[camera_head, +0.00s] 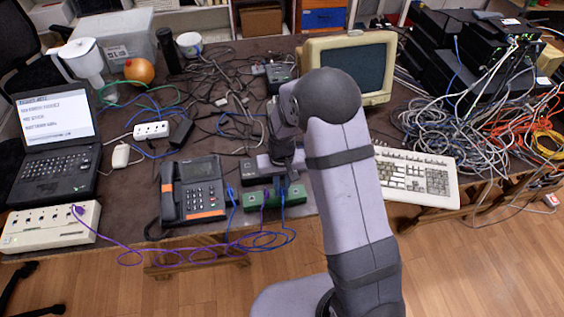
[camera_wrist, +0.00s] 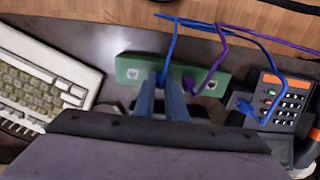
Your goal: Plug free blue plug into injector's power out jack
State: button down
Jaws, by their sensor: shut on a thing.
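The green injector box (camera_head: 252,200) lies near the table's front edge, right of the phone. It also shows in the wrist view (camera_wrist: 222,77), with pale jacks on its face. My gripper (camera_head: 278,184) is over the box's middle, and its fingers (camera_wrist: 163,82) are shut on the blue plug. The plug itself is hidden between the fingers; its blue cable (camera_wrist: 169,45) leaves beyond the fingertips. I cannot tell whether the plug is inside a jack or just above the box. A purple plug (camera_wrist: 190,86) sits in the box just right of my fingers.
A desk phone (camera_head: 192,190) with another blue plug (camera_head: 232,194) at its right side stands left of the injector. A white keyboard (camera_head: 418,178) lies to the right. Blue and purple cables loop over the front edge. A white box (camera_head: 48,228) stands far left.

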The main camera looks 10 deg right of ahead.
jog(key=shift+r, duration=0.25)
jog(key=shift+r+p, duration=1.8)
jog(key=shift+r, duration=0.1)
jog(key=w+d+r+p, duration=0.1)
jog(key=w, duration=0.5)
jog(key=w+d+r+p, duration=0.1)
jog(key=w+r+p, duration=0.1)
jog(key=w, duration=0.4)
jog(key=shift+w+d, duration=0.25)
jog(key=shift+f, duration=0.2)
jog(key=shift+f+b, duration=1.4)
jog(key=shift+f, duration=0.8)
jog(key=c, duration=2.5)
grip_release()
grip_shut()
